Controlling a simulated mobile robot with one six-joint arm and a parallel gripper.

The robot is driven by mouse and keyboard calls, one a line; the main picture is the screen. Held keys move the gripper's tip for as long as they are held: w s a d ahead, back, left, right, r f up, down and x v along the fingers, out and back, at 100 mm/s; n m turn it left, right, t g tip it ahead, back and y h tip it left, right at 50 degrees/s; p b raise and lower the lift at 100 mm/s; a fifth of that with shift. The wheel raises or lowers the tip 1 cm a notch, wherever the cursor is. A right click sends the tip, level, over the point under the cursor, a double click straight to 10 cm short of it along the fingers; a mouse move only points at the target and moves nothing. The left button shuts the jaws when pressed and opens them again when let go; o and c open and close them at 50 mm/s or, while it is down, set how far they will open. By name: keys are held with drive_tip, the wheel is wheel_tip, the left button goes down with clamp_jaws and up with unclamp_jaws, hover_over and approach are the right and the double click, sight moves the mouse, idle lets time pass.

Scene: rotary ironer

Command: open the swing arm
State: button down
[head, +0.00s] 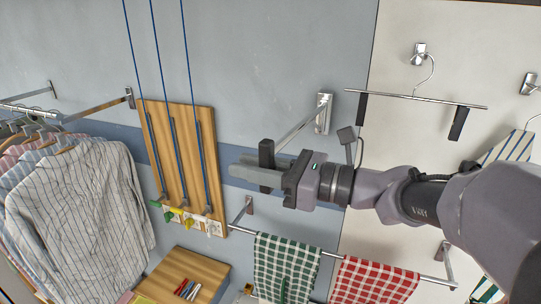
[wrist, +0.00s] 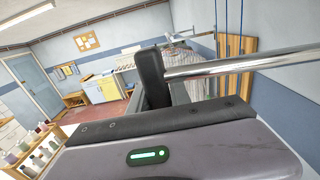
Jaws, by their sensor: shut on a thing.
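The swing arm is a chrome bar (head: 298,130) that runs from a wall bracket (head: 323,113) down and left to a black end piece (head: 266,153). My gripper (head: 245,173) reaches in from the right, its fingers pointing left, and is shut on the black end piece. In the wrist view the black end piece (wrist: 152,80) stands up between the fingers, with the chrome bar (wrist: 240,65) running off to the right. The lower part of the end piece is hidden by my gripper.
A wooden board (head: 180,150) with blue cords is on the wall to the left. A rail with green (head: 285,265) and red (head: 375,280) checked towels is below. A clamp hanger (head: 425,98) hangs upper right. Shirts (head: 80,205) hang at far left.

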drive_tip(key=shift+w+a+r, duration=0.15)
drive_tip(key=shift+w+a, duration=0.35)
drive_tip(key=shift+a, duration=0.3)
drive_tip(key=c, duration=1.3)
unclamp_jaws()
drive_tip(key=shift+w+d, duration=0.1)
drive_tip(key=shift+o, duration=0.3)
drive_tip(key=shift+w+d, duration=0.2)
drive_tip(key=shift+s+a, duration=0.1)
drive_tip(key=shift+a, duration=0.05)
drive_tip(key=b+v, duration=0.3)
drive_tip(key=v, duration=1.4)
drive_tip(key=shift+d, duration=0.2)
